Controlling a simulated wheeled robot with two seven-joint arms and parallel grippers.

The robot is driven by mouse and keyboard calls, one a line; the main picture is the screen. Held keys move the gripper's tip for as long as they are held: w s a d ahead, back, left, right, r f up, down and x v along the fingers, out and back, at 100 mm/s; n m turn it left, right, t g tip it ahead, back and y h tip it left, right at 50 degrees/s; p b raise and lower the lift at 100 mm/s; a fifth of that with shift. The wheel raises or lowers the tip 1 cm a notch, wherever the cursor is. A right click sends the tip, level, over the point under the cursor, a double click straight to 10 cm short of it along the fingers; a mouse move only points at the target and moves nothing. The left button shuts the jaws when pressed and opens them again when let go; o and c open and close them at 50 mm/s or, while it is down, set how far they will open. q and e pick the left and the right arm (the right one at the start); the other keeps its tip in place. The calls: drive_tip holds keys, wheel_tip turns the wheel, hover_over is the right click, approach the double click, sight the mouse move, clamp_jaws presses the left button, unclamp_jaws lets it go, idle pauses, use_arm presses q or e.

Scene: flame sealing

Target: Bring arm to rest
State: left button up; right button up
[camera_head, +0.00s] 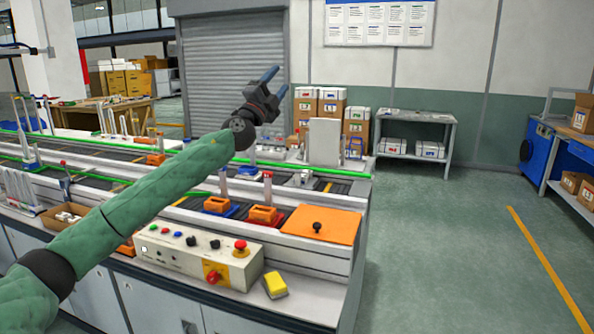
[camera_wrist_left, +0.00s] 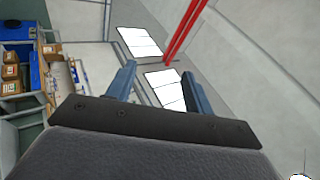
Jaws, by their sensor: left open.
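My left gripper (camera_head: 275,82) is raised above the bench in the head view, at the end of my green-sleeved arm that comes in from the lower left. Its two blue fingers are apart, with nothing between them, and point up and to the right. The left wrist view also shows the open fingers (camera_wrist_left: 160,88), with the wall and ceiling area beyond them. My right gripper is in neither view.
Below the arm stands the conveyor bench with a control box (camera_head: 200,252), orange blocks (camera_head: 263,214), an orange plate (camera_head: 322,225) and a yellow sponge (camera_head: 275,285). A grey shelf table (camera_head: 415,118) stands behind. The green floor (camera_head: 450,250) at right is clear.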

use_arm(q)
drive_tip(key=s+a+f+n+t+y, duration=0.4)
drive_tip(key=s+n+y, duration=0.3)
drive_tip(key=n+y, duration=0.85)
drive_tip(key=s+a+f+n+g+p, duration=0.1)
drive_tip(key=s+f+g, duration=0.35)
drive_tip(key=f, duration=0.55)
drive_tip(key=s+f+n+g, duration=0.1)
drive_tip(key=s+f+g, duration=0.2)
drive_tip(key=s+f, duration=0.5)
drive_tip(key=s+a+f+n+g+p, duration=0.1)
drive_tip(key=s+f+n+g, duration=0.2)
drive_tip(key=f, duration=0.9)
drive_tip(key=s+a+f+n+g+h+p, duration=0.1)
drive_tip(key=s+f+g, duration=0.5)
drive_tip(key=s+f, duration=1.2)
drive_tip(key=s+a+f+n+g+h+p, duration=0.1)
drive_tip(key=s+f+g, duration=0.4)
drive_tip(key=s+f, duration=1.3)
drive_tip(key=s, duration=0.7)
drive_tip(key=shift+a+f+g, duration=0.2)
drive_tip(key=shift+f+g, duration=0.15)
drive_tip(key=shift+f, duration=0.05)
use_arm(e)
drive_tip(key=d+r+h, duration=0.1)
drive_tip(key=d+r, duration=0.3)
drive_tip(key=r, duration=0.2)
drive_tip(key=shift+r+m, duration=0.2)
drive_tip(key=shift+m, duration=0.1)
